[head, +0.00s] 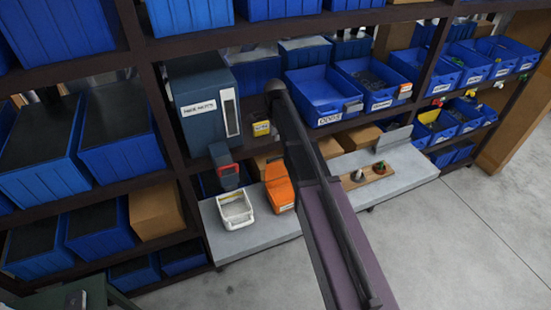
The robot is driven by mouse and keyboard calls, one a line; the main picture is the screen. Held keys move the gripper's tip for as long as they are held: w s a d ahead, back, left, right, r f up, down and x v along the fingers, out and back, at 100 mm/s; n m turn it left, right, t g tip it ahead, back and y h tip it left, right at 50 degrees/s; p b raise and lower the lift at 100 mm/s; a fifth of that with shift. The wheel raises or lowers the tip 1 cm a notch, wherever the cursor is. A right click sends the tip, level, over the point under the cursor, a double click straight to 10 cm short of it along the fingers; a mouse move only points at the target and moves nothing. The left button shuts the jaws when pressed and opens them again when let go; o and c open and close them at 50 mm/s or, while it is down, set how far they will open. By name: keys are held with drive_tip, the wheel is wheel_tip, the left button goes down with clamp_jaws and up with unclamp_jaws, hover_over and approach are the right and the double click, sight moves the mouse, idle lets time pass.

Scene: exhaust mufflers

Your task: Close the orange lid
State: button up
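An orange part (279,187) sits on the grey bench top, just left of my arm. It looks like the orange lid or an orange-topped case, with a pale label on its front. I cannot tell whether it is open or shut. My arm crosses the middle of the view and passes close to its right side. No gripper fingers can be made out, so I cannot see whether anything touches the orange part.
A white open container (235,211) stands left of the orange part. A dark device with a red frame (228,175) is behind it. A wooden board (367,176) with small parts lies right of my arm. Blue bins (320,95) fill the shelves. The floor in front is clear.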

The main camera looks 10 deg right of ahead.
drive_tip(key=b, duration=1.1)
approach(282, 165)
drive_tip(key=shift+w+a+f, duration=0.4)
drive_tip(key=shift+f, duration=0.7)
drive_tip(key=shift+w+a+f, duration=0.4)
drive_tip(key=shift+a+f, duration=0.05)
drive_tip(key=shift+f, duration=0.65)
drive_tip(key=shift+w+a+f, duration=0.35)
drive_tip(key=shift+a+f, duration=0.05)
drive_tip(key=shift+f, duration=0.7)
clamp_jaws()
